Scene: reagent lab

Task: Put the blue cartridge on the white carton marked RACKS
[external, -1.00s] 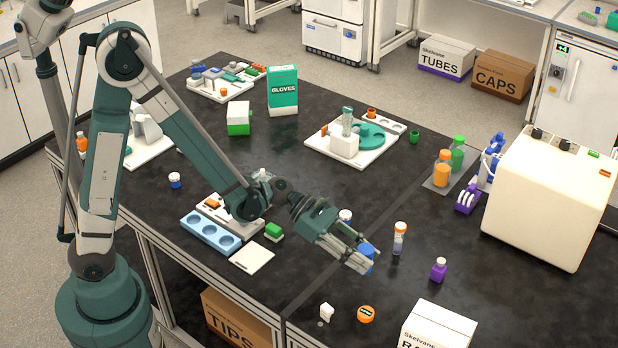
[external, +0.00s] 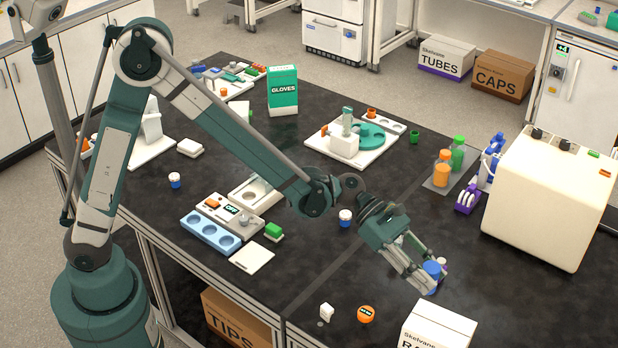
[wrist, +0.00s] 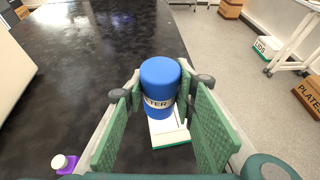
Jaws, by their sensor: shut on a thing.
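The blue cartridge (external: 432,271) is held upright between the fingers of my gripper (external: 428,282), above the dark bench. In the wrist view the blue cartridge (wrist: 160,76) has a pale label band, partly readable as "TER", and the green pads (wrist: 158,112) close on its sides. The white carton (external: 440,326) stands at the bottom edge of the external view, just below and right of my gripper; its marking is cut off, with "RA" showing. In the wrist view a white box with a green edge (wrist: 174,138) lies beyond and below the cartridge, partly hidden by it.
A white-capped purple bottle (wrist: 65,163) stands at lower left in the wrist view; the gripper mostly hides it externally. A round orange item (external: 366,314) and a small white piece (external: 327,312) lie left of the carton. A large cream machine (external: 550,200) stands right.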

